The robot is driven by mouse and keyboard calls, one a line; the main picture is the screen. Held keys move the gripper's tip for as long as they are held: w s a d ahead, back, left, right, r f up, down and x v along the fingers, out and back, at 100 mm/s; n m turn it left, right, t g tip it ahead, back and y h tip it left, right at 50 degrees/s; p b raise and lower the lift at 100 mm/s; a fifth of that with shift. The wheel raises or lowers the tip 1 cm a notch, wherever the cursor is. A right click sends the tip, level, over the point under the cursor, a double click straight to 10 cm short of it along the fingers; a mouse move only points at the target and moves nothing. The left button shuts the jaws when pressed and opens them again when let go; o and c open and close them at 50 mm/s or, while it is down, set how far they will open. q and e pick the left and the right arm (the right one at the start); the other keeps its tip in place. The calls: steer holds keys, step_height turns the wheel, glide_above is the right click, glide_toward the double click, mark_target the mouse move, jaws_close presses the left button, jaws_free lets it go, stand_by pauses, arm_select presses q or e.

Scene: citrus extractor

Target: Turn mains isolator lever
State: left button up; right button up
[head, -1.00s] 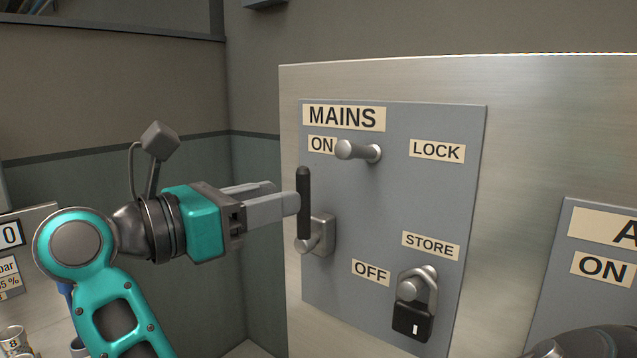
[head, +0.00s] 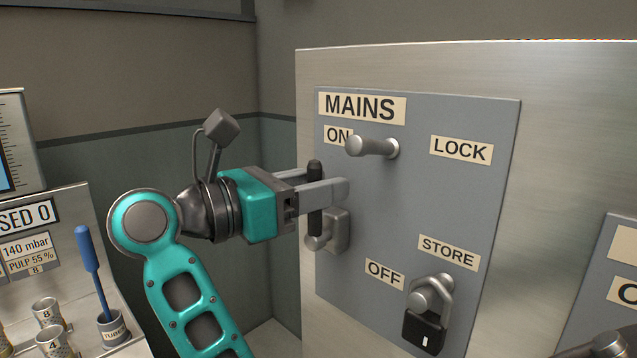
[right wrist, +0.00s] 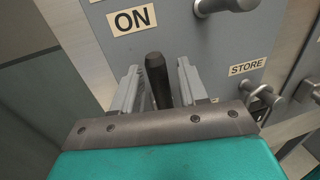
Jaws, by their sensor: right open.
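The mains isolator lever (head: 315,222) is a black upright handle on a grey pivot block, at the left side of the grey MAINS panel (head: 400,205). Its handle stands upright, with its top near the ON label (head: 338,134). My right gripper (head: 328,184) is open, with its two fingers on either side of the handle. The right wrist view shows the black handle (right wrist: 157,78) between the two grey fingers, with gaps visible beside it. The OFF label (head: 384,272) is lower right of the lever. My left gripper is not in view.
A metal peg (head: 372,147) sticks out beside ON, close to the fingers. A black padlock (head: 424,328) hangs on the STORE peg, lower right. At left, a bench holds metal cups (head: 48,312) and a blue-handled tool (head: 88,250).

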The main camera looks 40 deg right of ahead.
jaws_close()
stand_by(0.7)
